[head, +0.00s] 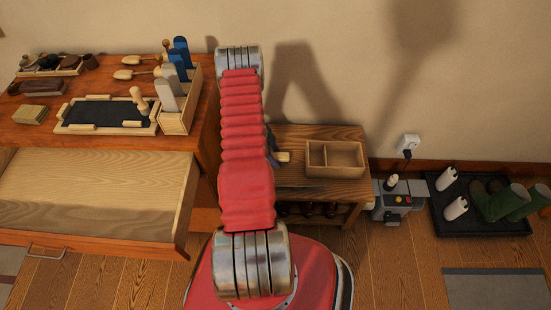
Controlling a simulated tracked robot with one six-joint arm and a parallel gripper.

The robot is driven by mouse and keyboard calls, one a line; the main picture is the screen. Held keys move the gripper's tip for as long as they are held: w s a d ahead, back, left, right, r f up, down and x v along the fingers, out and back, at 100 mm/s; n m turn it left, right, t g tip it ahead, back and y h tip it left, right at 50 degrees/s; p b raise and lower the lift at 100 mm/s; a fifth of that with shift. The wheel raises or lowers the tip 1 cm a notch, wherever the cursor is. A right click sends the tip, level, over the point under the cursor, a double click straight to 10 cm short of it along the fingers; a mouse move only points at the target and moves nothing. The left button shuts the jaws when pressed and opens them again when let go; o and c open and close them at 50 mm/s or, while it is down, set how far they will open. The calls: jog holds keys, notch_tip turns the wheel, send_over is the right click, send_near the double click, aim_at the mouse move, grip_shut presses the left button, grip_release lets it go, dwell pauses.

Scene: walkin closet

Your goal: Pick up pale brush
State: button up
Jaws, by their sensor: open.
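On the wooden dresser top at the left, two pale wooden-handled pieces that look like brushes lie near the back, one at the rear (132,60) and one in front of it (130,74). Another pale wooden handle (140,101) stands tilted on a black framed tray (90,115). I cannot tell which is the pale brush. My red ribbed arm rises through the middle of the view. My gripper does not show.
A wooden box (180,118) holds blue and grey upright pieces. An open drawer (90,190) juts out below. A low bench (320,185) carries an empty divided box (335,160). Green boots (497,203) stand on a black tray (480,225) at the right.

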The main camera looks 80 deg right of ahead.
aim_at(275, 155)
jog(key=shift+f, duration=0.2)
dwell(0.3)
jog(key=c, duration=1.2)
jog(key=shift+o, duration=0.2)
jog(key=shift+r, duration=5.25)
